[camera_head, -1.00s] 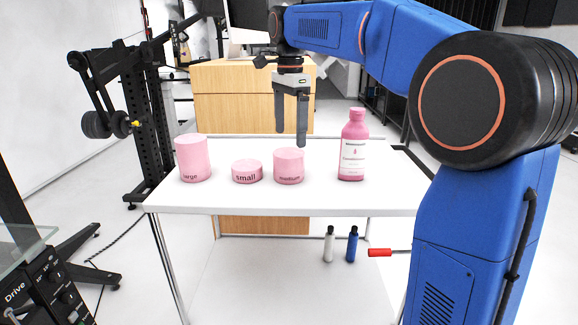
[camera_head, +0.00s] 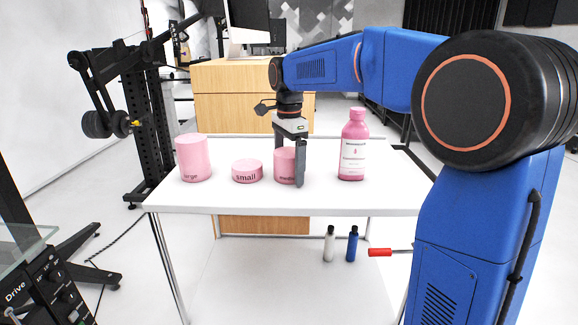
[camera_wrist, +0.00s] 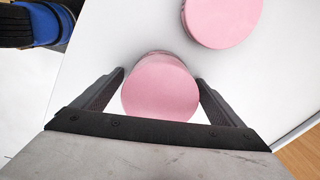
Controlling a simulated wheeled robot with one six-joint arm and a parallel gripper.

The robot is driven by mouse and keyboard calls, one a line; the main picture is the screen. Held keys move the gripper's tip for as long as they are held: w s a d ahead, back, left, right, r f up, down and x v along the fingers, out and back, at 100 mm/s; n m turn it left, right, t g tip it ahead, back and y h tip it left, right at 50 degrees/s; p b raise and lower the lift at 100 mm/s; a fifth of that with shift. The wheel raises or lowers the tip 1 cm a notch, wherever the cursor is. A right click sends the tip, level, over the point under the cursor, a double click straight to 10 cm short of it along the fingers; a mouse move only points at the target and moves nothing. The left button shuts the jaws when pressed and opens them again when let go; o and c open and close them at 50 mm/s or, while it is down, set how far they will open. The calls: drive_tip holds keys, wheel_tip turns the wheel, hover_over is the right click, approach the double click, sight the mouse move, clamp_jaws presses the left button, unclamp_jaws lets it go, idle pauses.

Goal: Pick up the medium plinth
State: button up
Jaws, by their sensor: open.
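The medium plinth (camera_head: 284,166) is a pink cylinder standing upright on the white table, its label partly hidden by a gripper finger. My gripper (camera_head: 289,178) is lowered around it, one finger in front, the other mostly hidden behind. In the wrist view the medium plinth's round top (camera_wrist: 160,88) lies between the two open fingers of my gripper (camera_wrist: 162,95). I cannot tell whether either finger touches it.
The small plinth (camera_head: 247,171) and large plinth (camera_head: 193,160) stand to the left. A pink bottle (camera_head: 353,150) stands to the right. The white table (camera_head: 270,203) is clear in front. Two small bottles stand on the lower shelf.

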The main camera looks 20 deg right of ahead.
drive_tip(key=shift+c, duration=0.7)
drive_tip(key=c, duration=1.1)
